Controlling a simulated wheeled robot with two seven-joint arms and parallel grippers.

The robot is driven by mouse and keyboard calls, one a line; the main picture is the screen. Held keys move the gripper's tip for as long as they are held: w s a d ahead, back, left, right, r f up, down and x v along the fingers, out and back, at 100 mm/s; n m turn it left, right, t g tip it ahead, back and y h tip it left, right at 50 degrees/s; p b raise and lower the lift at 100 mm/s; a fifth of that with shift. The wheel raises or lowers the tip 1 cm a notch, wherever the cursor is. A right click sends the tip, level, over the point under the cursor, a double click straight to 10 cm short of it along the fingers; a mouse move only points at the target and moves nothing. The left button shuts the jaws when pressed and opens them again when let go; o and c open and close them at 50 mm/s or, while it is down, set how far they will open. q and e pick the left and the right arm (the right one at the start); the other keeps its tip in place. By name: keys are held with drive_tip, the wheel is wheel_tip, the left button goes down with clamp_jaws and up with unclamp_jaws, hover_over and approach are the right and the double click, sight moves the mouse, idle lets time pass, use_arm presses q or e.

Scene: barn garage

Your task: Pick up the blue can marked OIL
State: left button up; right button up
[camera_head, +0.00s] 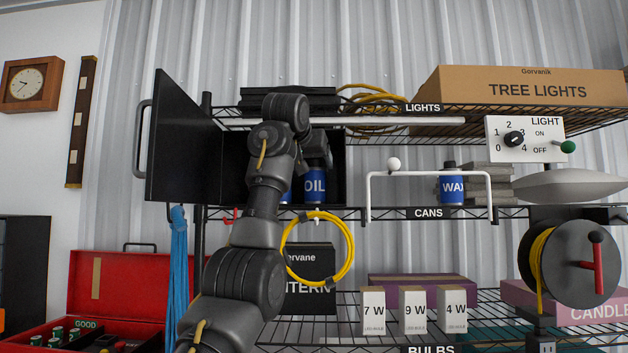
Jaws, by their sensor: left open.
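The blue can marked OIL (315,186) stands upright inside a black open-fronted cabinet (233,165) on the upper part of the shelf rack. My left arm reaches up in front of the cabinet, and its gripper (318,160) is at the top of the can. The gripper is open; its fingertips are mostly hidden, and I cannot tell whether they touch the can. A sliver of another blue object (286,196) shows to the left of the can, mostly hidden by my arm. My right gripper is not in view.
The cabinet door (180,140) stands open at left. A white bar (428,174) fronts the shelf to the right, near a blue WAX can (452,188). A yellow cable coil (318,250) hangs below the OIL can. A cable reel (570,262) is at right.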

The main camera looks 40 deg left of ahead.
sight(317, 175)
use_arm(q)
drive_tip(key=x, duration=0.2)
drive_tip(key=shift+w+a, duration=0.15)
drive_tip(key=shift+a, duration=0.2)
drive_tip(key=shift+a+f, duration=0.15)
drive_tip(key=shift+w+p, duration=0.1)
drive_tip(key=shift+p, duration=0.55)
drive_tip(key=p+x, duration=0.1)
drive_tip(key=x, duration=0.1)
drive_tip(key=p+x, duration=0.2)
drive_tip(key=shift+w+d, duration=0.25)
drive_tip(key=shift+w, duration=0.15)
drive_tip(key=shift+w+a+f, duration=0.15)
drive_tip(key=shift+a, duration=0.1)
drive_tip(key=shift+d, duration=0.2)
drive_tip(key=shift+c, duration=0.6)
drive_tip(key=shift+d, duration=0.15)
drive_tip(key=shift+c, duration=1.1)
drive_tip(key=c, duration=0.9)
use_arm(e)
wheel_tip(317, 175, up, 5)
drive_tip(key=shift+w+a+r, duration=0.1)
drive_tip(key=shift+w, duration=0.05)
